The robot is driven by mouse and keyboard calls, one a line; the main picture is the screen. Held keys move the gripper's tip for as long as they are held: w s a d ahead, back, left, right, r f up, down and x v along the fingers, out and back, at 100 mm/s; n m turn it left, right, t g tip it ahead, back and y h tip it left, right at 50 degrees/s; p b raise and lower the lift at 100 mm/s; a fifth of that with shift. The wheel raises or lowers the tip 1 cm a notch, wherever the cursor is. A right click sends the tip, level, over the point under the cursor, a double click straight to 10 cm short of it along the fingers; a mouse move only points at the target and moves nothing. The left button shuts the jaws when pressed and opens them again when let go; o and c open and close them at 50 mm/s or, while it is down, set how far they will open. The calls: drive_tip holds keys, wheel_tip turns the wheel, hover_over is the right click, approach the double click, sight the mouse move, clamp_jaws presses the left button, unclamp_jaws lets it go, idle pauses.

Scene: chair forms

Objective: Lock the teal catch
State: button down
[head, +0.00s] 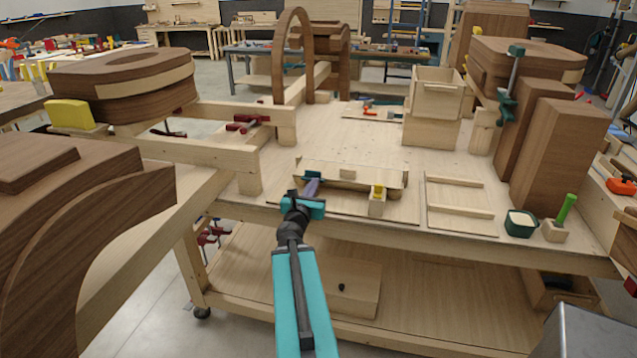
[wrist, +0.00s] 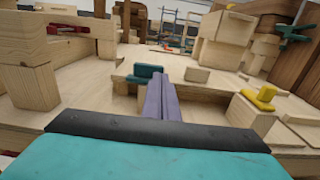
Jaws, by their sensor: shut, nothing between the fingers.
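The teal catch (wrist: 143,73) sits on a small wooden block on the fixture, left of centre in the wrist view. In the head view the teal catch (head: 312,175) shows just beyond my fingertips, at the left end of the fixture. My gripper (wrist: 156,80) is shut and empty, its two purple fingers side by side. Its tips overlap the right part of the catch in the wrist view; I cannot tell whether they touch it. In the head view my gripper (head: 312,184) reaches in from the front. The fingers hide part of the catch.
A yellow catch (head: 378,190) on a block stands at the fixture's right end. A wooden panel with strips (head: 459,197), a green tub (head: 520,223) and a green-handled tool (head: 566,207) lie further right. Red clamps (head: 245,124) sit on the left beams.

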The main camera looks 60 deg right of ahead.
sight(319, 175)
drive_tip(key=shift+p+x, duration=0.3)
drive_tip(key=shift+x, duration=1.4)
